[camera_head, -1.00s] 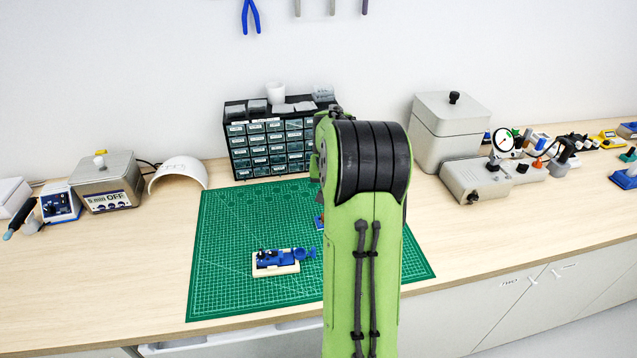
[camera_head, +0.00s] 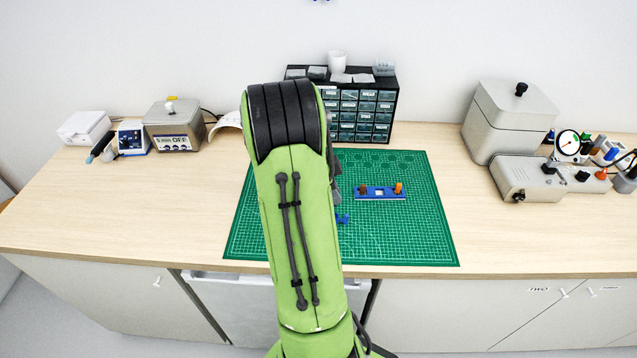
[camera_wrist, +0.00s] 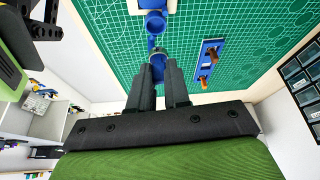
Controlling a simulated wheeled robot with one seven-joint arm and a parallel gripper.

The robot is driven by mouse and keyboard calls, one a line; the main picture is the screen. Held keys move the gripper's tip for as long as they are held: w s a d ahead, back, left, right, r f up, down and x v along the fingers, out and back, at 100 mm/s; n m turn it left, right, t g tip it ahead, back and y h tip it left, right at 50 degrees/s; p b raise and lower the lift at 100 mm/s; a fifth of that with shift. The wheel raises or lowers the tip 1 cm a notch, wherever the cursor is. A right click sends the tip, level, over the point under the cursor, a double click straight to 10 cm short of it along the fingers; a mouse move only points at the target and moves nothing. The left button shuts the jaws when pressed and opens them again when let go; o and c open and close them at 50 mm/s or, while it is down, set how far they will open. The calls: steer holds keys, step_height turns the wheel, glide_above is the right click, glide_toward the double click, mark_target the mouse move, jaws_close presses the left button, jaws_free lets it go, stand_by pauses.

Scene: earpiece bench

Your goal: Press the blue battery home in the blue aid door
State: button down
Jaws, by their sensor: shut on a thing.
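The blue aid (camera_wrist: 156,22) lies on the green mat, at the top of the wrist view, with its round door end towards my gripper. In the head view only a small blue part of it (camera_head: 343,219) shows beside my arm. My gripper (camera_wrist: 159,72) is shut on a small blue round piece (camera_wrist: 158,68), which looks like the blue battery. A greyish rim shows at the tips, close to the aid's door. I cannot tell whether the battery touches the door or sits in it.
A blue holder (camera_head: 380,194) with a brown and an orange peg lies on the green mat (camera_head: 420,235), right of the aid. A drawer cabinet (camera_head: 362,112) stands behind. Grey boxes (camera_head: 510,120) stand at right. The mat's right front is clear.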

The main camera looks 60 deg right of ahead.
mark_target(338, 219)
steer(key=shift+f+b, duration=0.1)
steer(key=shift+b, duration=0.2)
steer(key=shift+f+b, duration=0.2)
steer(key=shift+b, duration=0.1)
step_height(338, 219, down, 4)
steer(key=b, duration=0.4)
steer(key=shift+r, duration=0.15)
steer(key=shift+f+b, duration=1.05)
steer(key=shift+b, duration=0.15)
stand_by(1.0)
steer(key=c, duration=1)
jaws_free()
